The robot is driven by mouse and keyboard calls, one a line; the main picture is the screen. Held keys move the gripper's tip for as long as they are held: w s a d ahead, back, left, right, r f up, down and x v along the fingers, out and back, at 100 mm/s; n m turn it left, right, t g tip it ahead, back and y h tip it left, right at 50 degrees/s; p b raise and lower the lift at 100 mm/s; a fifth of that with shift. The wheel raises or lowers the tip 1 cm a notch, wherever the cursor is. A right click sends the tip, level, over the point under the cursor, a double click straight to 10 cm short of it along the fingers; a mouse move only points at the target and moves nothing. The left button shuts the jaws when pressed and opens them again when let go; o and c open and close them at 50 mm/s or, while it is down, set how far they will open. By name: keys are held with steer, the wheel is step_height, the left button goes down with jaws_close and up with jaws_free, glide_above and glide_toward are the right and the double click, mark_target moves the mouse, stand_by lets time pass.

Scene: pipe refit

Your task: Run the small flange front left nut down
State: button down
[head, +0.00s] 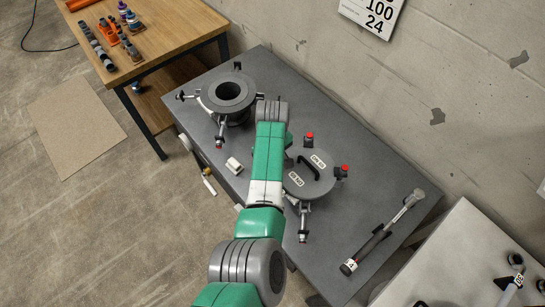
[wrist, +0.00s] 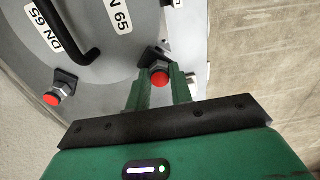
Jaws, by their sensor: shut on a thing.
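The small flange carries a round grey cover (head: 305,178) with a black handle and DN 65 labels; the cover (wrist: 95,65) fills the upper left of the wrist view. In the wrist view, my gripper (wrist: 160,85) has its two green fingers on either side of a red-ended nut (wrist: 160,78) at the cover's rim, shut on it. The dark part of its clamp shows just beyond the fingers. A second red-ended nut (wrist: 52,98) sits on the rim to the left. In the head view my arm hides the gripper and the nut it holds.
The grey bench (head: 370,150) also bears a larger open flange (head: 230,92) with swing bolts at the back left. A long-handled tool (head: 385,230) lies at the right. A small white block (head: 234,165) lies near the front edge. A wooden table (head: 150,30) stands at the upper left.

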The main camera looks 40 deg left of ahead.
steer(key=m+p, duration=0.1)
steer(key=m, duration=0.5)
steer(key=shift+r, duration=0.15)
steer(key=m, duration=0.6)
steer(key=shift+m+p, duration=0.3)
steer(key=shift+p, duration=0.1)
steer(key=c, duration=1.2)
jaws_free()
steer(key=shift+c, duration=0.2)
steer(key=shift+r+p, duration=0.95)
steer(key=shift+r, duration=2.85)
